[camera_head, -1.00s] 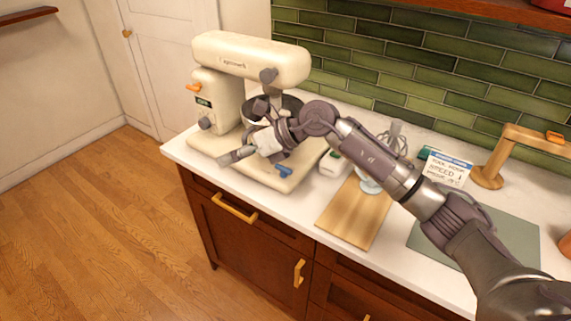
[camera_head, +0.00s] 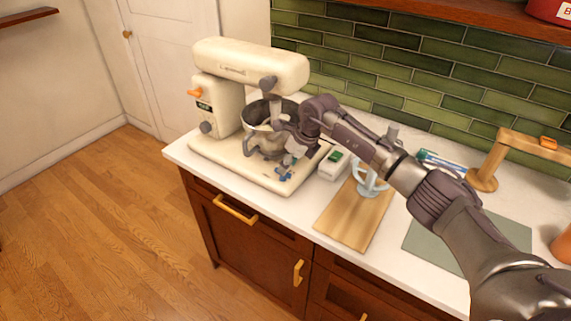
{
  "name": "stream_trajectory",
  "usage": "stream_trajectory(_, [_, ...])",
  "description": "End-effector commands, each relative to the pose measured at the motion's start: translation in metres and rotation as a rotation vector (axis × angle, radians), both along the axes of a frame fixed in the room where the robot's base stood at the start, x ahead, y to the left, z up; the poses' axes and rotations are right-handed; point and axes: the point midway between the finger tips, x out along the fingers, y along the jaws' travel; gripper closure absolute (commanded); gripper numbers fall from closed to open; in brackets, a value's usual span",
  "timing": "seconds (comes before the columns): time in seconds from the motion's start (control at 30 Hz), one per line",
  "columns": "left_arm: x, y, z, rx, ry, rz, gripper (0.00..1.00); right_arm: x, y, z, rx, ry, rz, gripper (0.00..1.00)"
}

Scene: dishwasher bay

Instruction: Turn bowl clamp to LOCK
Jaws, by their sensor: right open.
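The cream stand mixer (camera_head: 250,62) stands at the left of the counter. Its metal bowl (camera_head: 257,118) sits under the head, partly hidden by my right gripper. The blue bowl clamp (camera_head: 285,175) is low on the front of the mixer base, just beneath the gripper. Its markings are too small to read. My right gripper (camera_head: 274,160) is open and points down in front of the bowl, with its fingers close to the clamp. I cannot tell whether they touch it. My left gripper is not in view.
A small white box with a green top (camera_head: 335,163) stands right of the mixer. A wooden board (camera_head: 350,220) carries a pale beater (camera_head: 370,180). A grey-green mat (camera_head: 430,245) and a wooden stand (camera_head: 485,178) are further right. My right arm crosses above these.

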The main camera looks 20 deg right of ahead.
Motion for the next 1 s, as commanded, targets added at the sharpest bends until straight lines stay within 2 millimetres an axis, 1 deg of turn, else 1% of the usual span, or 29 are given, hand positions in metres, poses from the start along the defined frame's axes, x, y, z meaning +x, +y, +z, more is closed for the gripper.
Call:
stream_trajectory(0.03, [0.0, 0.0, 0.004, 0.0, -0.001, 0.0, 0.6, 0.002, 0.003, -0.006, 0.0, 0.002, -0.001, 0.59])
stream_trajectory(0.1, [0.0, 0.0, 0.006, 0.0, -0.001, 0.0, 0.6, 0.005, 0.005, -0.014, 0.001, 0.002, 0.0, 0.59])
stream_trajectory(0.2, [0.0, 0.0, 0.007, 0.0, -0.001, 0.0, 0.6, 0.007, 0.006, -0.022, 0.001, 0.001, 0.0, 0.59])
stream_trajectory(0.33, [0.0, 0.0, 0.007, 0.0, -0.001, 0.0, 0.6, 0.009, 0.007, -0.026, 0.0, -0.001, 0.001, 0.59])
stream_trajectory(0.57, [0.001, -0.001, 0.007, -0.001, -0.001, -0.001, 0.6, 0.009, 0.007, -0.027, 0.0, -0.001, 0.001, 0.59])
stream_trajectory(0.8, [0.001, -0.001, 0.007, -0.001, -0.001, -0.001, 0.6, 0.009, 0.007, -0.027, 0.0, -0.001, 0.001, 0.99])
stream_trajectory(1.0, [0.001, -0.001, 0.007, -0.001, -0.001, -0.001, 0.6, 0.009, 0.007, -0.027, 0.001, -0.001, 0.0, 1.0])
